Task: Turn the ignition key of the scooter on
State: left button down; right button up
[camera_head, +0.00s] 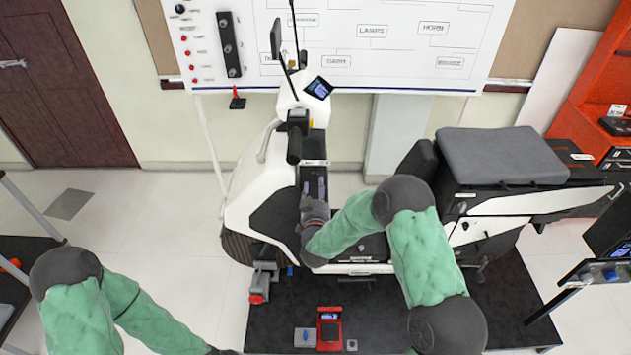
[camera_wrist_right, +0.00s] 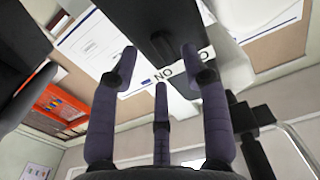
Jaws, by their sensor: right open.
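The white and black scooter (camera_head: 245,205) stands side-on in the middle of the head view, its handlebar end at left. Its small lit display (camera_head: 319,88) is near the top, with a dark handlebar grip (camera_head: 294,145) below. I cannot make out the ignition key in either view. My right gripper (camera_head: 313,186) is open, its fingers pointing up at the dark panel behind the front shield, below the handlebar. In the right wrist view its three purple-grey fingers (camera_wrist_right: 160,75) are spread with nothing between them. My left arm is low at left; its gripper is out of view.
A white wiring board (camera_head: 375,40) stands behind the scooter. The grey seat (camera_head: 500,155) is at right, beside my right arm. A dark mat (camera_head: 390,320) lies under the scooter, holding a red device (camera_head: 330,328). An orange cabinet (camera_head: 585,95) is at far right.

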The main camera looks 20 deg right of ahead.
aim_at(316, 179)
jog(key=shift+x, duration=2)
grip_shut()
